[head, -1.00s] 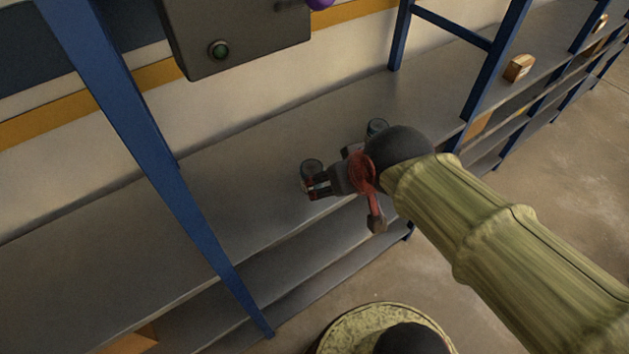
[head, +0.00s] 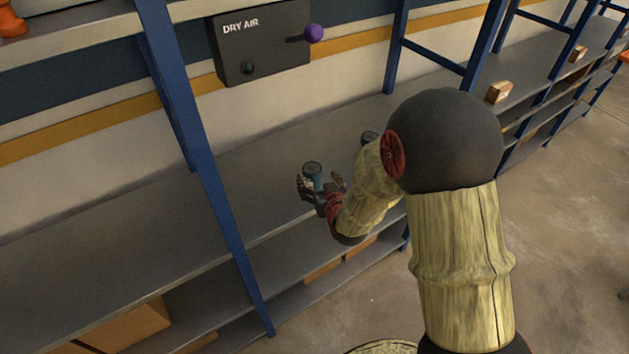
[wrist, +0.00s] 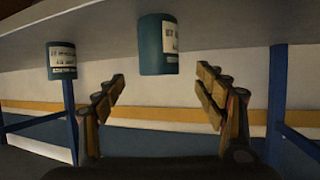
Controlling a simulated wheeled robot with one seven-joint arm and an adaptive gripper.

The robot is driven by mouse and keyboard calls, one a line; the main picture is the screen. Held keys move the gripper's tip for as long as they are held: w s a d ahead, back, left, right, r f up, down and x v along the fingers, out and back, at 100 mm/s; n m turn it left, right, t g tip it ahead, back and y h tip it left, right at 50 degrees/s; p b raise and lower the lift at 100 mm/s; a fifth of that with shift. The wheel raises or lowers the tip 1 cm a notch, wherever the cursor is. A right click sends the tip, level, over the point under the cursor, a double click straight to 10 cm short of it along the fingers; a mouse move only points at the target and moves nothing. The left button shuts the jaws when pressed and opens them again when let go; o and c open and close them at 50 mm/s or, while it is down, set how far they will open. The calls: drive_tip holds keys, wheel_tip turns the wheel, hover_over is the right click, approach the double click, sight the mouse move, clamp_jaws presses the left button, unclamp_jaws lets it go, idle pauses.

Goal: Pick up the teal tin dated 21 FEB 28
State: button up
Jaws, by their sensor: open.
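A teal tin (head: 313,172) with a dark top stands on the grey shelf, between the open fingers of my gripper (head: 318,186) in the head view. The wrist picture is upside down. There the tin (wrist: 158,45) shows in the middle, in line with the gap between the fingers of my gripper (wrist: 161,82). A white label wraps one side; its print is too blurred to read. A second teal tin (wrist: 62,61) stands to the left in the wrist view; in the head view it (head: 369,138) is partly hidden behind my arm. I cannot tell which date either bears. My gripper holds nothing.
A blue upright (head: 200,180) stands left of the tins, at the shelf's front. A dark DRY AIR box (head: 262,45) with a purple knob (head: 313,33) hangs above on the back wall. The shelf (head: 240,190) is bare to the left. Small cartons (head: 499,92) sit farther right.

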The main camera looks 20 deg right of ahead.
sight(312, 171)
drive_tip(key=shift+b+x, duration=0.3)
drive_tip(key=shift+x, duration=3.4)
drive_tip(key=c, duration=0.3)
drive_tip(key=c, duration=1.2)
drive_tip(key=shift+o, duration=0.2)
